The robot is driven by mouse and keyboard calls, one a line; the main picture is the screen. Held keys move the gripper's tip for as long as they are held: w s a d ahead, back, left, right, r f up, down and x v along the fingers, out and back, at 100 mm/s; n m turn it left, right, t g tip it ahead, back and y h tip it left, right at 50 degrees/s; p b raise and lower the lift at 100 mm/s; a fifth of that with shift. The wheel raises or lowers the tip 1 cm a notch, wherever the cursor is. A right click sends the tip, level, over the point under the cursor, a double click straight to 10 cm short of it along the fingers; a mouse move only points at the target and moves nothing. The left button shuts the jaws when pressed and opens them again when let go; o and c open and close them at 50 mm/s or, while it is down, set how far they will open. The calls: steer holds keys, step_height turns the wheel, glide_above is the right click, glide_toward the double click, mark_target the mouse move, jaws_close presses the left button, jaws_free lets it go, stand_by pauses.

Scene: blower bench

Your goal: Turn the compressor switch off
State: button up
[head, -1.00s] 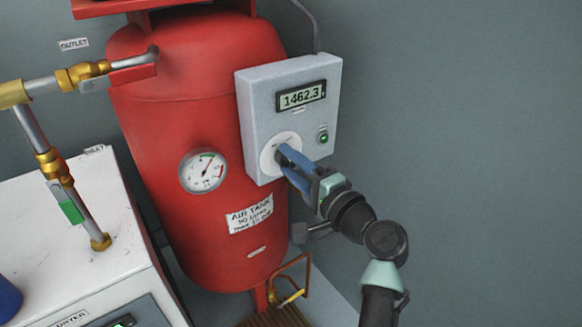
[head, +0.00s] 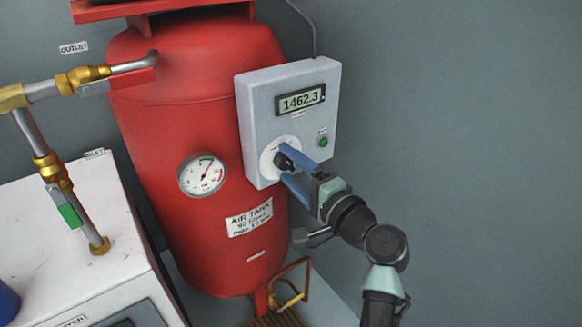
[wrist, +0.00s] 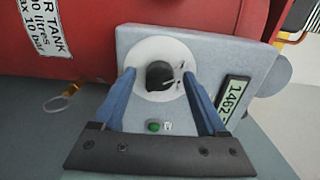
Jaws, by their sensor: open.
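The compressor switch is a black rotary knob (head: 281,160) on a round white plate (head: 268,168), low on the front of a grey control box (head: 258,115). The box's display (head: 301,99) reads 1462.3, and a green light (head: 323,142) sits at its lower right. My gripper (head: 287,163) is open at the knob, its blue fingers apart. In the wrist view the knob (wrist: 160,75) stands between the two fingers (wrist: 160,85), with a gap on each side. The small marks beside the knob are too small to read.
A red air tank (head: 190,125) with a pressure gauge (head: 202,175) stands directly left of the box. A white dryer (head: 75,235) and brass-fitted pipes (head: 50,165) are further left. The wall area right of the box is clear.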

steer(key=p+v, duration=0.3)
steer(key=v, duration=1)
steer(key=w+a+r+n+t+h, duration=0.1)
steer(key=a+r+n+t+h, duration=0.25)
steer(key=r, duration=0.75)
steer(key=w+a+r+n+t+h, duration=0.15)
steer(key=r+n, duration=0.25)
steer(key=r, duration=0.7)
steer(key=s+a+r+n+t+h, duration=0.3)
steer(key=s+r+t+h, duration=0.35)
steer(key=s+r, duration=1.1)
step_height(320, 180, up, 34)
steer(key=w+t+p, duration=0.1)
steer(key=w+p, duration=0.1)
steer(key=p, duration=3)
steer(key=shift+d+f+y, duration=0.2)
steer(key=shift+d+y, duration=0.05)
steer(key=shift+y, duration=0.2)
